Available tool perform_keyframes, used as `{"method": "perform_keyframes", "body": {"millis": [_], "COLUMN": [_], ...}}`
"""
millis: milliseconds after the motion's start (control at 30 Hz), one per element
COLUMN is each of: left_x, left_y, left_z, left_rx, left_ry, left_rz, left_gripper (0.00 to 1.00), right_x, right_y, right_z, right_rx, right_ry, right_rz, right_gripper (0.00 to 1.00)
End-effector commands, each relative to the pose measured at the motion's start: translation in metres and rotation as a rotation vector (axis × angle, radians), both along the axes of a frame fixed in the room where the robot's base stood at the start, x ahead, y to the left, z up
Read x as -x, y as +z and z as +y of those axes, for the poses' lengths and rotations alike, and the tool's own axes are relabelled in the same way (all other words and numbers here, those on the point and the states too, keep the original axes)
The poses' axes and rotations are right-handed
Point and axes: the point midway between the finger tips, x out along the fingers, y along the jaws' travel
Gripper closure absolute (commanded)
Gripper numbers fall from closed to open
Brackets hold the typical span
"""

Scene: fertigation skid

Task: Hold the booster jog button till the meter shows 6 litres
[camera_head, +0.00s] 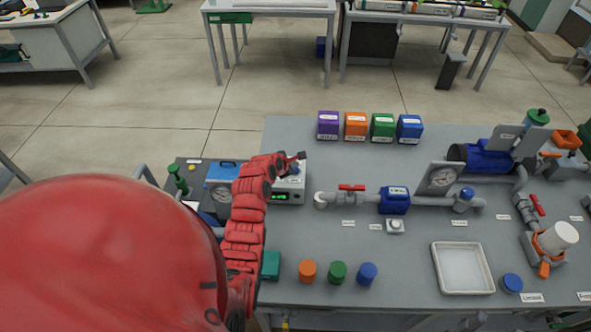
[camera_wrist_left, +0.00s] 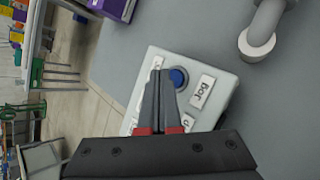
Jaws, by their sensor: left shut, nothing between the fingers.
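In the left wrist view the box top (camera_wrist_left: 221,75) carries a blue round button (camera_wrist_left: 178,77) beside a label that seems to read "Jog". My left gripper (camera_head: 299,156) is over this box; its shut, empty fingers (camera_wrist_left: 161,74) reach the button's left edge. I cannot tell whether they press it. A blue meter (camera_head: 395,201) sits on the pipe to the right; its reading is too small to make out. My right gripper is not in view.
A red-handled valve (camera_head: 351,188) and a grey pipe run lie right of the box. Purple, orange, green and blue containers (camera_head: 328,125) stand behind. Coloured caps (camera_head: 308,271) and a white tray (camera_head: 463,268) are in front.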

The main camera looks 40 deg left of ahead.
Motion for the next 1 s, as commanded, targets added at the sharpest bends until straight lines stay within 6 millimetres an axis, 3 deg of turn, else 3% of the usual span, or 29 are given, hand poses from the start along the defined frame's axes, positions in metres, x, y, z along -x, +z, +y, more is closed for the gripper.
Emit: {"method": "perform_keyframes", "body": {"millis": [500, 1000], "left_x": [0.0, 0.0], "left_y": [0.05, 0.049], "left_z": [0.0, 0.0], "left_rx": [0.0, 0.0], "left_ry": [0.0, 0.0], "left_rz": [-0.003, -0.001], "left_gripper": [1.0, 1.0], "right_x": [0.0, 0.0], "right_y": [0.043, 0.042], "right_z": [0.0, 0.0], "right_rx": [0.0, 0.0], "right_ry": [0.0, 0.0], "right_rz": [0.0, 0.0], "right_gripper": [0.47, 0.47]}}
